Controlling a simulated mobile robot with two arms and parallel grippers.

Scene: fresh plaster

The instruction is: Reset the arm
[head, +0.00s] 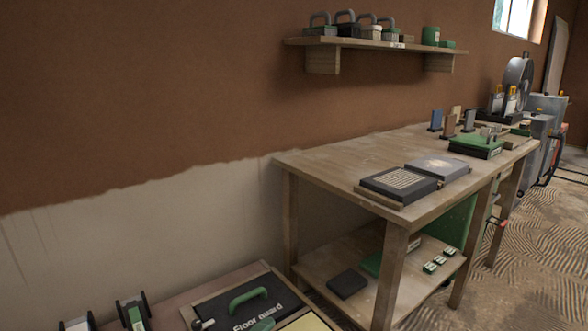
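Neither of my grippers shows in the head view, and no arm of mine can be made out. The head view looks along a brown wall with a pale, uneven lower band. A wooden workbench (330,160) stands against the wall to the right.
A dark box marked "Floor guard" (245,305) lies on a low surface at the bottom, beside small dark-sided items (133,312). Flat dark trays (398,184) and a green box (475,146) sit on the workbench. A wall shelf (375,44) holds handled tools. Patterned floor (545,225) is open at right.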

